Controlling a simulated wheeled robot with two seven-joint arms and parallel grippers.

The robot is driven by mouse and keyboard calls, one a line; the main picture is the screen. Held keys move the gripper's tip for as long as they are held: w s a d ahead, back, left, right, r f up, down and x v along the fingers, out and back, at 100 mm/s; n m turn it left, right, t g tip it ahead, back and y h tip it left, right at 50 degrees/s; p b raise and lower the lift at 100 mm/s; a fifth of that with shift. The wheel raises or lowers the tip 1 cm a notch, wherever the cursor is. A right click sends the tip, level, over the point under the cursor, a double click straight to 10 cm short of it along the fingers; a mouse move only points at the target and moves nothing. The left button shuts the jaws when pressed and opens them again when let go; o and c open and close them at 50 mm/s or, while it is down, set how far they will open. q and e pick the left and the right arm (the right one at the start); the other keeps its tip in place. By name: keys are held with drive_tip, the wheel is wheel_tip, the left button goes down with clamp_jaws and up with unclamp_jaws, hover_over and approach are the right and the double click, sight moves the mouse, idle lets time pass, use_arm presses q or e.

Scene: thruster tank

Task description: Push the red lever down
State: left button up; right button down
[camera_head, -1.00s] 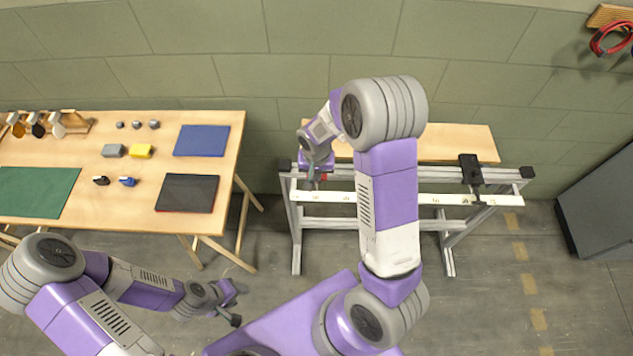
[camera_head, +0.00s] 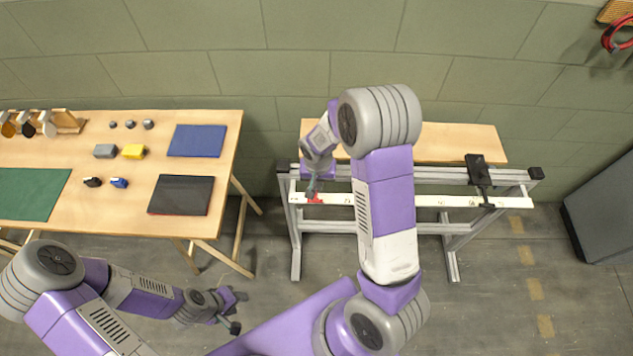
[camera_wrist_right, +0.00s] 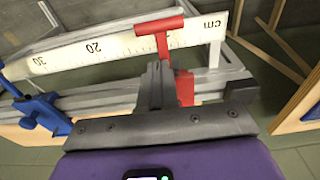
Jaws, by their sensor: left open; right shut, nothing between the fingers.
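The red lever (camera_head: 316,199) shows in the head view at the left end of the white ruler beam, partly hidden by my right gripper (camera_head: 312,193). In the right wrist view, the lever's T-shaped handle (camera_wrist_right: 160,26) lies in front of the ruler, and its red base (camera_wrist_right: 185,87) is just right of the fingers. My right gripper (camera_wrist_right: 156,70) is shut and empty, its fingertips close to the lever's stem. I cannot tell whether they touch it. My left gripper (camera_head: 238,311) is open and empty, low over the floor, away from the lever.
The white ruler beam (camera_head: 430,201) runs along a grey metal frame (camera_head: 452,243) with a black clamp (camera_head: 479,172) at its right. A blue clamp (camera_wrist_right: 40,108) shows in the wrist view. A wooden table (camera_head: 135,208) with blocks and mats stands left. Floor between is clear.

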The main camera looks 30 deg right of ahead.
sight(316, 199)
drive_tip(key=shift+s+a+r, duration=0.1)
drive_tip(key=shift+a+r, duration=0.1)
drive_tip(key=shift+r, duration=0.1)
drive_tip(key=shift+s+a+r, duration=0.45)
drive_tip(key=shift+s+a, duration=0.1)
drive_tip(key=shift+s, duration=0.2)
drive_tip(key=shift+s+a+r+p, duration=0.2)
drive_tip(key=shift+s+a+p, duration=0.15)
drive_tip(key=shift+s, duration=0.2)
drive_tip(key=shift+s+a, duration=0.15)
drive_tip(key=shift+s, duration=0.1)
use_arm(q)
drive_tip(key=shift+s+a+r, duration=0.2)
drive_tip(key=shift+s+r, duration=0.15)
drive_tip(key=shift+r, duration=0.05)
use_arm(e)
drive_tip(key=shift+r, duration=0.35)
use_arm(q)
drive_tip(key=shift+r+p, duration=0.8)
drive_tip(key=shift+r, duration=0.1)
use_arm(e)
wheel_tip(316, 199, up, 7)
drive_tip(key=shift+s+a, duration=0.15)
drive_tip(key=shift+s, duration=0.15)
